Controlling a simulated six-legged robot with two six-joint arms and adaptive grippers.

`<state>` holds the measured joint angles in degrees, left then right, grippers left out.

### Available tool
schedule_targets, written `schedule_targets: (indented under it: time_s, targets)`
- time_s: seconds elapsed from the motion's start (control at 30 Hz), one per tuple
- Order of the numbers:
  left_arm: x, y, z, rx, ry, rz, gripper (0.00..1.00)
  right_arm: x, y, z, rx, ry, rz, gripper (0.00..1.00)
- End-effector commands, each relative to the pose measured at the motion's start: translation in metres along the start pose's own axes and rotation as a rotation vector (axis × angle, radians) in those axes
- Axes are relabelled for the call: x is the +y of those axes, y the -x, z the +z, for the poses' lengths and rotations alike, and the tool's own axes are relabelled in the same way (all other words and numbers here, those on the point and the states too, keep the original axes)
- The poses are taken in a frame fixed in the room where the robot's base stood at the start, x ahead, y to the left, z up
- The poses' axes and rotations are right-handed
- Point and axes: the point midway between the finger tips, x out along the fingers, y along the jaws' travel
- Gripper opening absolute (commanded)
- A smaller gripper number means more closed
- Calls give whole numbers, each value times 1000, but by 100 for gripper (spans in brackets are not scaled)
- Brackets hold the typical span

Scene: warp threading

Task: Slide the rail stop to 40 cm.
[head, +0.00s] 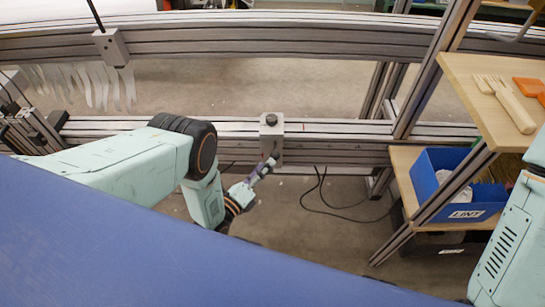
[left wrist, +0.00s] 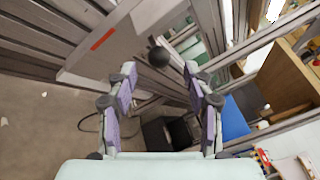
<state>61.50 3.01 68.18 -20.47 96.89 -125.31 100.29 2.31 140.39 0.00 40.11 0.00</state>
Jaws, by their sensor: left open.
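The rail stop (head: 270,130) is a grey block with a dark round knob, seated on the lower metal rail (head: 330,132) near the middle of the head view. In the left wrist view the stop (left wrist: 110,42) appears as a grey block with a red mark, and its dark knob (left wrist: 159,57) shows between the fingertips. My left gripper (head: 266,166) is open, just below and in front of the stop. In the left wrist view its fingers (left wrist: 160,80) stand apart with nothing held. Contact with the stop cannot be told. No scale numbers are readable. My right gripper is out of view.
An upper rail (head: 250,40) carries another grey block (head: 112,47) with a black rod. Pale strips (head: 85,85) hang at left. Black cables (head: 325,200) lie below the rail.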

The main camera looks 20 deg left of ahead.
Motion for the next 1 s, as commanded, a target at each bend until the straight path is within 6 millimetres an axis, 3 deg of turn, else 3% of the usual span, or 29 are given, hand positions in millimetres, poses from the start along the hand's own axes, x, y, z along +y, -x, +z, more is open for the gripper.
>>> schedule_targets:
  time_s: [0.2, 0.4, 0.77, 1.0]
  targets:
    - [1, -37, -2, -1, 0, -2, 52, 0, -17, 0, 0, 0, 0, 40]
    - [1, -58, -2, 1, 2, 0, 52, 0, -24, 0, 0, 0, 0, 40]
    - [0, -61, 0, 2, 3, 2, 52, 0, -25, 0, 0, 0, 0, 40]
    - [1, -60, 0, 2, 3, 2, 31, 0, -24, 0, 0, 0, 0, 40]
